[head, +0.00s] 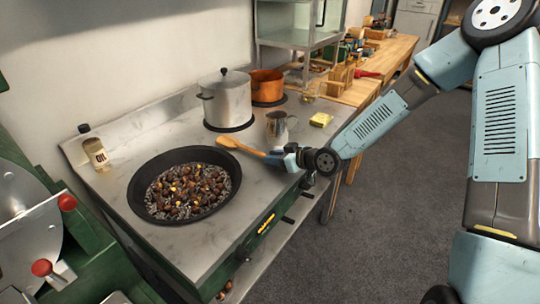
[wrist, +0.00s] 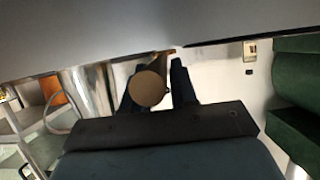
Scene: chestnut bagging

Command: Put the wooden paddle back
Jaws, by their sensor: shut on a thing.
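The wooden paddle (head: 240,147) is in my gripper (head: 284,157), at the right of the steel counter in the head view. Its broad end points left, toward the pan. In the wrist view, the round end of the paddle's handle (wrist: 147,88) shows between the two dark fingers of my gripper (wrist: 160,85), which is shut on it. The paddle is at or just above the counter top; I cannot tell whether it touches. The black pan (head: 140,205) of chestnuts (head: 187,190) sits on the counter to the left of the paddle.
A metal jug (head: 277,130) stands close behind the paddle. A lidded steel pot (head: 228,100) and a copper pot (head: 266,86) stand further back. A yellow sponge (head: 321,119) lies right of the jug. An oil bottle (head: 96,154) stands at the left. Bare counter (head: 225,235) lies right of the pan.

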